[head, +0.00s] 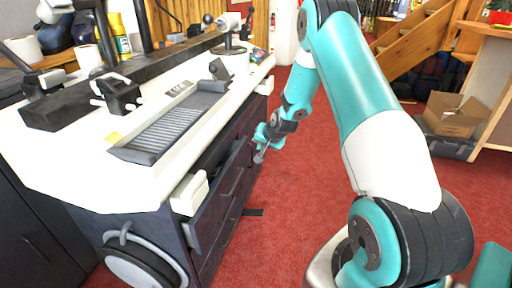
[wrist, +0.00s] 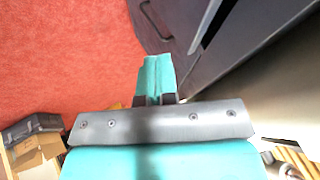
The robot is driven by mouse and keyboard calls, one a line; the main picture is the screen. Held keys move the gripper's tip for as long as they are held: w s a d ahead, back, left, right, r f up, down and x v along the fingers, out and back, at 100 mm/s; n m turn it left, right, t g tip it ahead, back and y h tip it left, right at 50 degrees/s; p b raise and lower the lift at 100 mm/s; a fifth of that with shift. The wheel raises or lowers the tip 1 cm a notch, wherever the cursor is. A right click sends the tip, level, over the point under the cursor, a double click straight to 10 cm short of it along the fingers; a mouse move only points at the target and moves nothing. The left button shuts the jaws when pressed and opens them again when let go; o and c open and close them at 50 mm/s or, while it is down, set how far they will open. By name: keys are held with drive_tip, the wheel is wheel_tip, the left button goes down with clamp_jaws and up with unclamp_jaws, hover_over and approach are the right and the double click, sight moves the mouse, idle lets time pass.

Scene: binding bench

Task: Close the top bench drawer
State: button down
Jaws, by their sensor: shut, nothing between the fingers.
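The white-topped bench (head: 75,165) has dark drawers on its right side. The top bench drawer (head: 213,208) is partly pulled out, with a dark gap behind its front and a bar handle on its face. In the wrist view, my teal fingers (wrist: 155,72) are shut together and empty, with dark bench furniture (wrist: 190,35) just beyond and to the right.
A grey slotted tray (head: 170,128) and clamps lie on the bench top. Lower drawers (head: 210,262) look shut. Red carpet (head: 290,215) is open floor right of the bench. A cardboard box (head: 452,115) sits at the far right near wooden stairs.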

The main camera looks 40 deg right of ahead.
drive_tip(key=v, duration=0.3)
drive_tip(key=shift+a, duration=0.1)
drive_tip(key=c, duration=1.7)
unclamp_jaws()
drive_tip(key=shift+s+r, duration=0.15)
drive_tip(key=shift+r, duration=0.15)
drive_tip(key=o, duration=0.5)
drive_tip(key=f+b, duration=0.1)
drive_tip(key=s+f+b, duration=0.1)
drive_tip(key=shift+s+f+y, duration=0.3)
drive_tip(key=shift+y, duration=0.1)
drive_tip(key=m+t+y+b, duration=0.1)
drive_tip(key=t+y+b, duration=0.65)
drive_tip(key=b, duration=1.05)
approach(238, 179)
drive_tip(key=shift+g+y, duration=0.55)
drive_tip(key=shift+g, duration=0.4)
drive_tip(key=shift+w+d+r+b+x, duration=0.1)
drive_tip(key=shift+w+d+b+x, duration=0.15)
drive_tip(key=shift+b+x, duration=1.1)
drive_tip(key=shift+w+d+r+b+x, duration=0.15)
drive_tip(key=shift+b+x, duration=0.55)
drive_tip(key=shift+x, duration=1.4)
drive_tip(key=shift+w+d+r+b+x, duration=0.15)
drive_tip(key=shift+d+b+x, duration=0.15)
drive_tip(key=shift+b+x, duration=1.05)
drive_tip(key=shift+w+a+f+p, duration=0.2)
drive_tip(key=shift+w+p, duration=0.05)
drive_tip(key=shift+p, duration=0.1)
drive_tip(key=shift+c, duration=0.5)
